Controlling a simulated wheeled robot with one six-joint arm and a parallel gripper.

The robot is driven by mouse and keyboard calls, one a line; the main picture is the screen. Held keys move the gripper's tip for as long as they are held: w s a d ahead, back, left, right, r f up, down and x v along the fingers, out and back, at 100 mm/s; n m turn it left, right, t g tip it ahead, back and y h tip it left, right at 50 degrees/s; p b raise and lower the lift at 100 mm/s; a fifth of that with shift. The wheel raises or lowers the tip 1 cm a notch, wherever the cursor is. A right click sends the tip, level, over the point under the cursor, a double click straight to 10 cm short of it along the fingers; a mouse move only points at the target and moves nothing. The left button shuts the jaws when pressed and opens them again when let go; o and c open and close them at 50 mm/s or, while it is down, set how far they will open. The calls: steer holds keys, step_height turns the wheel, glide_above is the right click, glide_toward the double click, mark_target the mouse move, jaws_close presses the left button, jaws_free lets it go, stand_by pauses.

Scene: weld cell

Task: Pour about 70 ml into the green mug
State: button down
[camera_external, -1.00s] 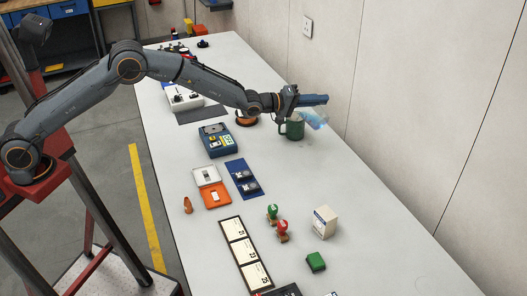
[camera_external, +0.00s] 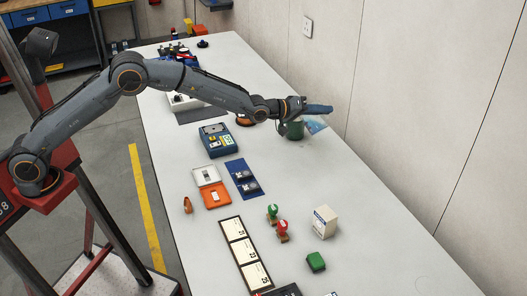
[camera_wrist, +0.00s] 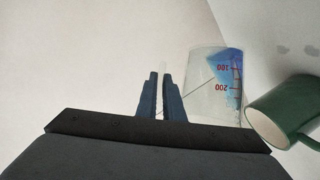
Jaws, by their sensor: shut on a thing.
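My gripper (camera_external: 318,109) is shut on a clear beaker (camera_external: 317,126) over the far part of the bench. In the wrist view, the fingers (camera_wrist: 160,95) are beside the beaker (camera_wrist: 208,88), which has red marks reading 100 and 200. Blue liquid (camera_wrist: 232,72) lies in a wedge along one side, so the beaker is tilted. The green mug (camera_external: 294,131) stands upright on the bench just left of the beaker, partly behind my gripper. In the wrist view, the mug (camera_wrist: 295,112) shows a pale inside close to the beaker. I cannot see a stream or liquid in the mug.
A blue device (camera_external: 215,140) stands left of the mug, with an orange-rimmed round item (camera_external: 244,120) near it. The wall (camera_external: 400,100) is close on the right.

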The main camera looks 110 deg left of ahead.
steer(key=shift+w+d+f+m+g+b, duration=0.2)
steer(key=shift+w+f+m+b, duration=0.3)
steer(key=shift+b, duration=0.45)
steer(key=shift+w+d+f+m+g+b, duration=0.2)
steer(key=shift+f+m+b, duration=0.1)
steer(key=shift+f+b, duration=0.5)
steer(key=shift+s+r, duration=0.1)
steer(key=shift+r, duration=0.1)
steer(key=shift+f+b, duration=0.15)
steer(key=shift+b, duration=0.15)
stand_by(0.3)
steer(key=shift+w+d+f+m+b, duration=0.2)
steer(key=shift+w+f+m+b, duration=0.2)
steer(key=shift+f+b, duration=0.1)
steer(key=shift+w+d+f+m+g+y+p, duration=0.15)
steer(key=shift+w+d+f+m+g+p, duration=0.45)
steer(key=shift+f+p, duration=0.55)
steer(key=shift+w+d+f+m+g+y+p, duration=0.15)
steer(key=shift+w+f+m+g+p, duration=0.4)
steer(key=shift+w+f+p, duration=0.55)
steer(key=shift+w+d+f+m+g+y+p, duration=0.1)
steer(key=shift+w+d+f+m+g+p, duration=0.45)
steer(key=shift+p, duration=0.75)
steer(key=shift+w+f+m+y+b, duration=0.15)
steer(key=shift+w+f+m+b, duration=0.1)
steer(key=shift+f+m+b, duration=0.3)
steer(key=shift+w+f+m+y+b, duration=0.2)
steer(key=shift+f+m+b, duration=0.15)
steer(key=shift+f+b, duration=0.35)
steer(key=shift+d, duration=0.1)
